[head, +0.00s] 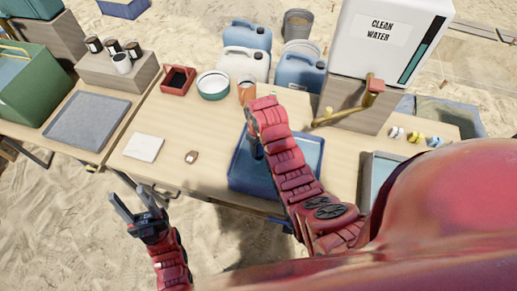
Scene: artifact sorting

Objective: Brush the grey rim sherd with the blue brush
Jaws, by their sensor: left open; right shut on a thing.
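My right gripper (257,150) points down over the blue tray (238,180), partly hidden by my red forearm. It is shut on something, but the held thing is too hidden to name. My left gripper (127,194) is open and empty, off the front edge of the table at lower left. I cannot make out the grey rim sherd or the blue brush; my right arm covers much of the blue tray. A small brown piece with a pale patch (191,157) lies on the table left of the tray.
A white pad (143,147) lies at front left. A red box (178,80), a green-rimmed bowl (213,85) and a copper cup (247,91) stand along the back. The water tank (387,35) with its tap stands at back right. A grey tray (88,120) lies left.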

